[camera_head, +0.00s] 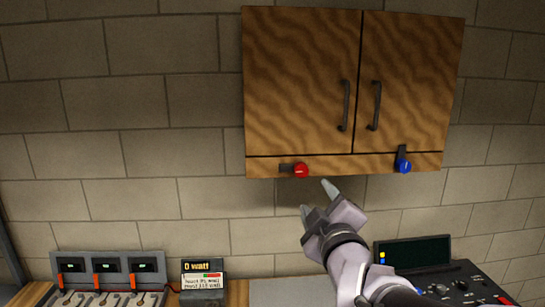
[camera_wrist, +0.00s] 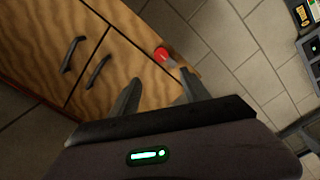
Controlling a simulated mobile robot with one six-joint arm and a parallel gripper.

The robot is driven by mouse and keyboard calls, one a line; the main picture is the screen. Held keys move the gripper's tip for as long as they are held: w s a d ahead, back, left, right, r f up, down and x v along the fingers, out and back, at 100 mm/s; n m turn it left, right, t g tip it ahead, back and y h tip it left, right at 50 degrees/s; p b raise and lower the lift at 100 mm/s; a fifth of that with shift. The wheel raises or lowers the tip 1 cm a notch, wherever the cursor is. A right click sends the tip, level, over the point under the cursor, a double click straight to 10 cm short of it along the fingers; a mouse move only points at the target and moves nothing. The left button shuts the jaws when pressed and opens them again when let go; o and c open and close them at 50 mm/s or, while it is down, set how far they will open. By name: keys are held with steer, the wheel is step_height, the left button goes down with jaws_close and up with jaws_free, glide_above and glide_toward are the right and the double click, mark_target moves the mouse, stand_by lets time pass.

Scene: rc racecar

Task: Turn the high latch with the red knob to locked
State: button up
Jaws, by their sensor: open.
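The high latch with the red knob (camera_head: 301,170) is on the lower rail at the left of the wooden wall cabinet (camera_head: 300,80). Its dark bar lies horizontal, pointing left from the knob. The red knob also shows in the wrist view (camera_wrist: 162,54), above the gap between my fingers. My gripper (camera_head: 318,197) is open and empty, just below and to the right of the red knob, apart from it. In the wrist view my gripper's two fingers (camera_wrist: 158,90) are spread, with the cabinet's lower edge beyond them.
A blue knob latch (camera_head: 403,166) is on the right of the same rail, its bar pointing up. Both cabinet doors are shut, with dark handles (camera_head: 344,105). Below are a "0 watt" sign (camera_head: 203,279), a switch panel (camera_head: 108,270) and a console (camera_head: 455,285). The wall below the cabinet is clear.

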mark_target(301, 171)
steer(key=w+p, duration=0.3)
steer(key=w, duration=1.3)
steer(key=shift+w+f, duration=0.1)
steer(key=shift+f, duration=0.1)
jaws_close()
